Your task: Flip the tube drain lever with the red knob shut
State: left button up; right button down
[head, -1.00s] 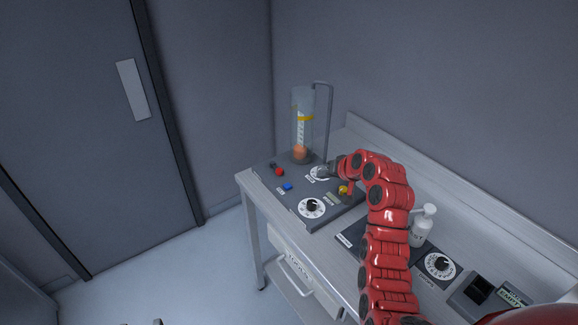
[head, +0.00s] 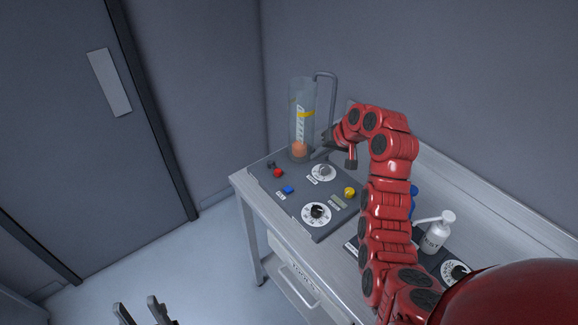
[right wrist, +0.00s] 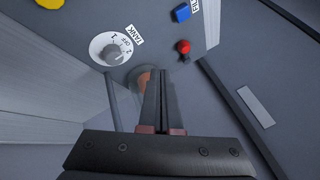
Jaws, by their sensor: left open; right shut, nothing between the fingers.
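The drain lever's red knob (head: 278,172) stands at the far left part of the grey control panel (head: 262,178), in front of the clear tube (head: 297,120) with orange at its bottom. The red knob also shows in the right wrist view (right wrist: 183,46), on a short dark lever. My right gripper (head: 318,154) is shut and empty, beside the tube's base and right of the red knob, not touching the knob. Its closed fingers (right wrist: 163,75) point toward the panel in the wrist view. My left gripper (head: 139,304) is open and empty, low over the floor.
The panel also has a blue switch (head: 288,189), a yellow knob (head: 349,192), a tank dial (head: 324,172) and a larger front dial (head: 317,213). A grey pipe (head: 334,100) rises behind the tube. A white pump bottle (head: 436,236) stands to the right.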

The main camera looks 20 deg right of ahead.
aim_at(275, 169)
jog(key=p+x, duration=0.1)
jog(key=x, duration=0.8)
jog(key=shift+w+a+f, duration=0.2)
jog(key=shift+f, duration=0.05)
jog(key=shift+w+a+f+p, duration=0.15)
jog(key=shift+w+a+p, duration=0.1)
jog(key=shift+a+p, duration=0.25)
jog(key=shift+w+a+f+p, duration=0.15)
jog(key=shift+w+a+p, duration=0.1)
jog(key=shift+a+p, duration=0.25)
jog(key=shift+w+a+f, duration=0.2)
jog(key=shift+a, duration=0.5)
jog(key=shift+a+f, duration=0.1)
jog(key=shift+a, duration=0.15)
jog(key=shift+s+a+m+p, duration=0.15)
jog(key=shift+m+p, duration=0.15)
